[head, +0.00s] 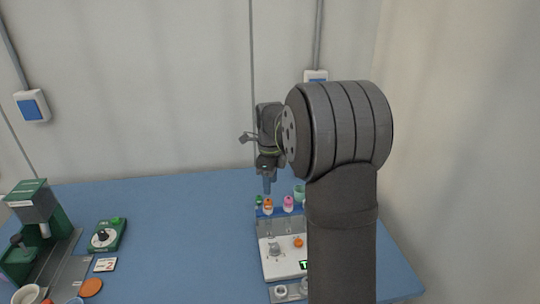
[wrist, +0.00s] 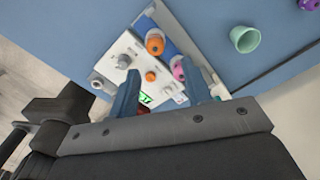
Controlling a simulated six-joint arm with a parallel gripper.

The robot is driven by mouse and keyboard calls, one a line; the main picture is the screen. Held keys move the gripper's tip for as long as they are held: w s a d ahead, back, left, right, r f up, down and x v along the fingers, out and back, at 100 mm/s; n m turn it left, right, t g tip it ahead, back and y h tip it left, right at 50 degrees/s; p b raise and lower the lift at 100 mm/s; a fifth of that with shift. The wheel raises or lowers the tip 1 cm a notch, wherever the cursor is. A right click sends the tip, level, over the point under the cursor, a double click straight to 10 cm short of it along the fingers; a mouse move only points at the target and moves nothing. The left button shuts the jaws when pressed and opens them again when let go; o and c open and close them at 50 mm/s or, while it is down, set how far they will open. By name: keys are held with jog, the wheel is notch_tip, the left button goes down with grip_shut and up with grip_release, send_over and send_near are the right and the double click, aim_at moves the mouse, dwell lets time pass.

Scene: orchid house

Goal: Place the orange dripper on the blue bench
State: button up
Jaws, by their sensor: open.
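My gripper (head: 267,186) points down just above the holder, over the orange dripper. In the wrist view my gripper (wrist: 162,92) has its two blue fingers apart with nothing held between them. The blue bench (head: 170,225) spreads under everything. The dripper's lower part is hard to make out.
A white device (head: 285,263) with a grey knob and an orange knob (head: 298,242) adjoins the holder. A pale green cup (wrist: 244,39) stands beside it. A green device (head: 108,235) and an orange disc (head: 91,287) lie left. The bench's middle left is clear.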

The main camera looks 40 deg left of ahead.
jog(key=shift+o, duration=0.4)
notch_tip(320, 180, up, 10)
jog(key=shift+r, duration=0.2)
jog(key=shift+d, duration=0.1)
jog(key=m+y, duration=0.3)
jog(key=y, duration=0.1)
send_near(268, 200)
jog(key=shift+m, duration=0.3)
jog(key=shift+x, duration=4.45)
jog(key=shift+d, duration=0.1)
grip_shut()
